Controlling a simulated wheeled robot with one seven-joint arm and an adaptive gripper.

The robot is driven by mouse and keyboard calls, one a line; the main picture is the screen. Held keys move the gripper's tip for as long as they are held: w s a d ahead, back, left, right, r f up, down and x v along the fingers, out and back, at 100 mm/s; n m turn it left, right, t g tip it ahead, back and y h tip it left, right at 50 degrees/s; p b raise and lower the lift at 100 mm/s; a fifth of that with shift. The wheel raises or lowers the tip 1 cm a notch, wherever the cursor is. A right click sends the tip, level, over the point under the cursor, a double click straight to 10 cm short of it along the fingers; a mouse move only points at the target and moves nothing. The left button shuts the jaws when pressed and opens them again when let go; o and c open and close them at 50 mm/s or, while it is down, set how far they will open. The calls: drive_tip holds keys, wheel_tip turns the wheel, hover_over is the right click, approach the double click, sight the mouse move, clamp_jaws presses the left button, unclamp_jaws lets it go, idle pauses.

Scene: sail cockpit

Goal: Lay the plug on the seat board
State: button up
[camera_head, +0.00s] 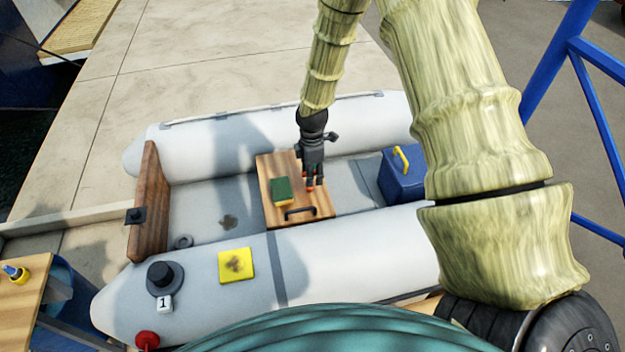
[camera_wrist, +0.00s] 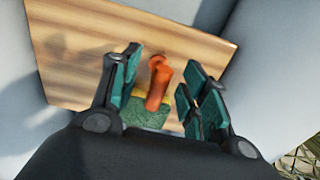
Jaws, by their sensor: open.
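The seat board (camera_head: 266,182) is a wooden plank lying across the middle of the grey inflatable boat; it also fills much of the wrist view (camera_wrist: 80,50). An orange-red plug (camera_wrist: 157,84) with a rounded end shows over the board, between my fingers. My gripper (camera_head: 311,184) points down at the board, its fingers (camera_wrist: 160,64) apart with gaps on both sides of the plug. In the head view, only a little orange (camera_head: 310,188) shows at the fingertips. Contact between plug and board looks likely but is partly hidden.
A green-and-yellow sponge (camera_head: 281,191) lies on the board close to the plug, beside a dark handle (camera_head: 300,211). A blue box (camera_head: 397,180) with a yellow handle stands to the right.

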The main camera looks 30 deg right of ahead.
drive_tip(key=shift+r+b, duration=0.5)
drive_tip(key=shift+r, duration=3.25)
drive_tip(key=shift+r, duration=0.15)
